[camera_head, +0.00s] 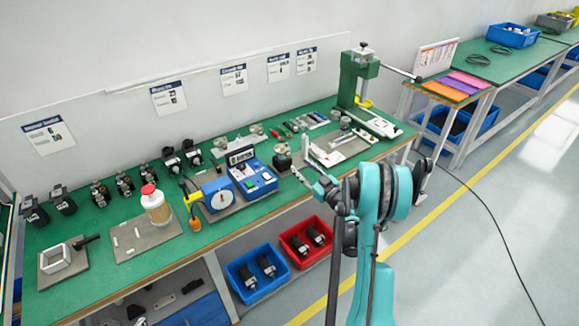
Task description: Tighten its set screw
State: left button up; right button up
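Several dark coders stand in a row along the back left of the green bench, one at the far left (35,211) and one farther right (172,158). Their set screws are too small to make out. My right gripper (308,180) is over the bench's front edge, right of the blue box with a display (262,181). It is apart from the coders. Its fingers are small and partly hidden by my own arm, so I cannot tell whether they are open or hold anything. My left gripper is out of view.
Blue (246,288) and red (294,255) bins with dark parts sit below. The floor at right is clear except for a cable.

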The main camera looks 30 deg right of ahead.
aim_at(289, 156)
jog(key=w, duration=0.2)
jog(key=w+b, duration=0.1)
jog(key=w, duration=0.3)
jog(key=shift+w+a+b, duration=0.3)
jog(key=shift+w, duration=0.1)
grip_shut()
